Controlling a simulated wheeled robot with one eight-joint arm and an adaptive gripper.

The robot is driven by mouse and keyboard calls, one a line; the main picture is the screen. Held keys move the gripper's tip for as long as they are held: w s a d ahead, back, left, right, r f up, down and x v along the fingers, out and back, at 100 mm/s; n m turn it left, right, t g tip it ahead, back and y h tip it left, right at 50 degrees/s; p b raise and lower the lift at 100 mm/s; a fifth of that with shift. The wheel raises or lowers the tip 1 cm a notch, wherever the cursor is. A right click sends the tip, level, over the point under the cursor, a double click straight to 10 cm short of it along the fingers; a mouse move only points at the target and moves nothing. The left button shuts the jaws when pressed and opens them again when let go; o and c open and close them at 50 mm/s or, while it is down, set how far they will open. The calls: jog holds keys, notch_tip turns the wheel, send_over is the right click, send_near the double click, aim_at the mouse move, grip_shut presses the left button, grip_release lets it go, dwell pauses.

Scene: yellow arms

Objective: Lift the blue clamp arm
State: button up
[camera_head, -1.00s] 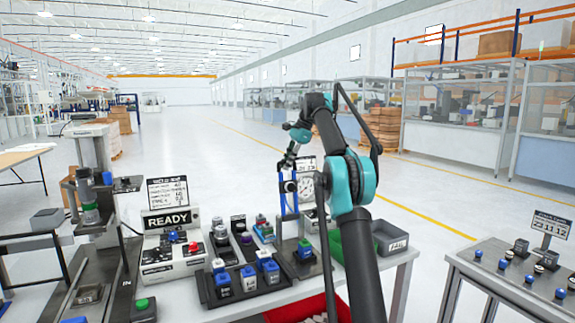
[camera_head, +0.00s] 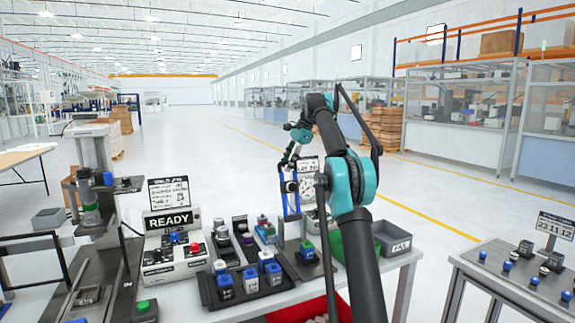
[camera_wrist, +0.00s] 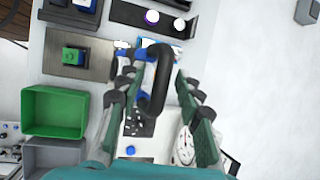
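The blue clamp arm (camera_head: 283,205) shows in the head view as a thin blue upright at the back of the near table, just below and beside my gripper (camera_head: 291,165). In the wrist view, a dark looped handle with a blue end (camera_wrist: 141,53) stands between the two fingers of my gripper (camera_wrist: 158,75). The fingers are apart, with visible gaps on both sides of the loop, so my gripper looks open. Whether a finger touches the loop is hard to tell. The lower part of the clamp is hidden behind the loop and fingers.
A green bin (camera_wrist: 55,111) and a grey bin (camera_wrist: 55,155) lie left of the gripper in the wrist view. A green button block (camera_wrist: 73,56) is near them. A READY box (camera_head: 168,220) and a rack of blue-topped parts (camera_head: 248,300) share the table.

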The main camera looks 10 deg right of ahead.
jog(key=shift+d+r, duration=0.4)
jog(key=shift+r, duration=0.15)
jog(key=s+d, duration=0.1)
jog(key=d, duration=1)
jog(key=shift+d, duration=0.35)
